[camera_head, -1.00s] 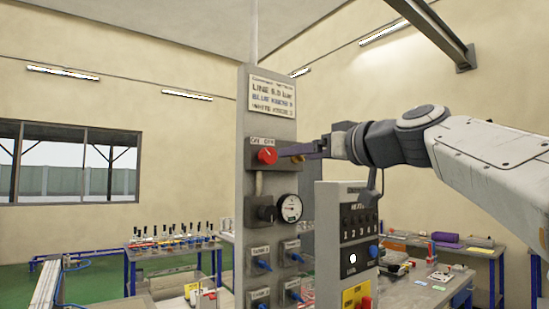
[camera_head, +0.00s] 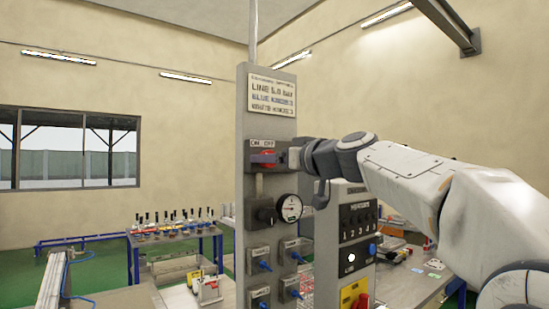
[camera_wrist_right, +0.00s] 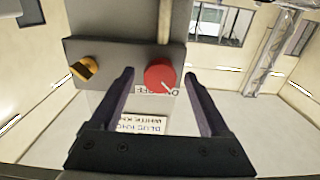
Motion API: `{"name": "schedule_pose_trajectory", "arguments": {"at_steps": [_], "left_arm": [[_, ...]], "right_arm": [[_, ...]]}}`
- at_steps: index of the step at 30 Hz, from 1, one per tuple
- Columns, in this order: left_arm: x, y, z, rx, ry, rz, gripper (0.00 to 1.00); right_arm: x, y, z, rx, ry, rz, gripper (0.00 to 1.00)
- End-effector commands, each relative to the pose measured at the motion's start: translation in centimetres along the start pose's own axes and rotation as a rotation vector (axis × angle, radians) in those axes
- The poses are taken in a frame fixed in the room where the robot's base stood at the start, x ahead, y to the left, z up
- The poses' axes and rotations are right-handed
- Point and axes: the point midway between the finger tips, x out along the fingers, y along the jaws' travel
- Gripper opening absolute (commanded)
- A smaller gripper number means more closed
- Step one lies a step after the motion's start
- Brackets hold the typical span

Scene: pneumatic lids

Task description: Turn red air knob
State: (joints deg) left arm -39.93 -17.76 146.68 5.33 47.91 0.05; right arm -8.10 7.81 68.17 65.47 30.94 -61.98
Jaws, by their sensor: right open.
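The red air knob (camera_head: 262,152) sits on the grey box under an ON/OFF label on the upright panel. In the head view a dark finger partly covers it. The right wrist view shows it as a red disc (camera_wrist_right: 158,76) with a small white mark. My right gripper (camera_head: 268,158) reaches in from the right; in its wrist view its two fingers (camera_wrist_right: 158,77) are open, one on each side of the knob. My left gripper is not in view.
An orange knob (camera_wrist_right: 88,68) with a black bar sits beside the red one on the same box. Below are a round gauge (camera_head: 289,208), a black regulator knob (camera_head: 267,215) and several blue knobs. A grey control box (camera_head: 355,250) stands just right of the panel.

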Motion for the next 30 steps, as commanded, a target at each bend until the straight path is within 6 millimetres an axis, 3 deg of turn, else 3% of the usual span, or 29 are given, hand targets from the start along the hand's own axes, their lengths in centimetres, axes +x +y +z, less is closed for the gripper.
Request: {"name": "schedule_pose_trajectory", "arguments": {"at_steps": [1,7,8,20,30], "left_arm": [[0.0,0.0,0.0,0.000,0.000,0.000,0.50],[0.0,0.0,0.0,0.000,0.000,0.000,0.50],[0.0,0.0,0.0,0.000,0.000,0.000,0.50],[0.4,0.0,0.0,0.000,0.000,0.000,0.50],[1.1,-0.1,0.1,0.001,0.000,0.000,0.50]], "right_arm": [[0.0,0.0,0.0,0.000,0.000,0.000,0.80],[0.0,0.0,0.0,0.000,0.000,0.000,0.04],[0.0,0.0,0.0,0.000,0.000,0.000,0.00],[0.0,0.1,0.1,0.077,0.000,0.001,0.00],[0.0,0.1,0.1,0.346,0.002,0.003,0.00]]}}
